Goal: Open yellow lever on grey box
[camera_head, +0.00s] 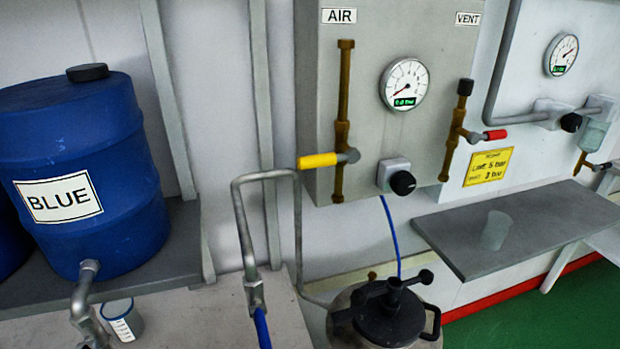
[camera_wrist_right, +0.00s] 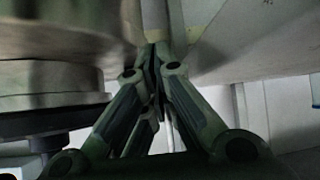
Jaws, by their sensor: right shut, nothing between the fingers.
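The grey box (camera_head: 345,90) is on the wall, with an AIR label at its upper left. The yellow lever (camera_head: 317,160) lies almost level at its lower left, crossing the brass pipe (camera_head: 343,130); its yellow grip points left. My right gripper (camera_wrist_right: 155,52) shows in the right wrist view, shut and empty, with its fingertips close together near pale surfaces. I cannot tell from that view whether it touches anything. The lever cannot be made out there. Neither gripper shows in the head view.
A red lever (camera_head: 495,134) sits on the VENT side. A round gauge (camera_head: 404,84) and black knob (camera_head: 402,182) are on the box. A black-topped pot (camera_head: 385,315) stands below. A blue drum (camera_head: 85,150) is at left. A shelf (camera_head: 520,235) holds a clear cup (camera_head: 496,230).

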